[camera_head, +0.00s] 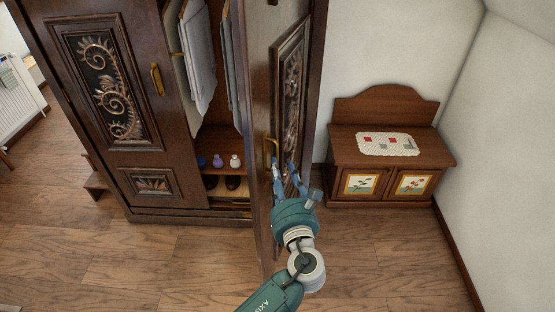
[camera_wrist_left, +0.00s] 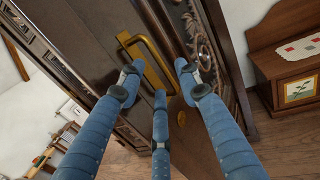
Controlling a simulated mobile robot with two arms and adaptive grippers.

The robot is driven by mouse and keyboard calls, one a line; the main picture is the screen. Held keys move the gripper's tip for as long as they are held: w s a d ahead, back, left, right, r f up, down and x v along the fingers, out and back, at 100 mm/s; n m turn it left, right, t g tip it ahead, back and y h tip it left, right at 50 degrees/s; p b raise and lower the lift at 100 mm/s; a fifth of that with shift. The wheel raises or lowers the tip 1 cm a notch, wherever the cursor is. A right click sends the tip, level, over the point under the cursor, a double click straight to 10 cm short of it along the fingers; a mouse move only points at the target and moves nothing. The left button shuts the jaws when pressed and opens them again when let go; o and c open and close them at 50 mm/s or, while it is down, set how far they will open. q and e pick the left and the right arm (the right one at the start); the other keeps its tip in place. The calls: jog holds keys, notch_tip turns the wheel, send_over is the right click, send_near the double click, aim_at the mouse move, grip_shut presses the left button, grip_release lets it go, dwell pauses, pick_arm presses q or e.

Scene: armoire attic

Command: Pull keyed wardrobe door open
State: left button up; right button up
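The wardrobe (camera_head: 120,180) is dark wood with carved panels. Its right door (camera_head: 262,200) stands well open, swung out toward me, and the inside shows. A brass handle (camera_head: 268,150) is on this door; it also shows in the left wrist view (camera_wrist_left: 146,62). My left gripper (camera_head: 284,172) is at the door just below and beside the handle. In the left wrist view its three blue fingers (camera_wrist_left: 158,84) are spread around the handle's lower end, with gaps between them; I cannot tell whether any finger touches it. My right gripper is not in view.
The closed left door (camera_head: 104,90) has its own handle. Inside hang clothes (camera_head: 198,60); small bottles (camera_head: 218,161) and dark shoes stand below. A low cabinet (camera_head: 400,140) with a white cloth stands right of the wardrobe. The wooden floor (camera_head: 150,265) in front is clear.

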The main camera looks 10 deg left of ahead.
pick_arm(q)
jog(key=v, duration=0.5)
jog(key=shift+s+d, duration=0.2)
jog(key=shift+s, duration=0.1)
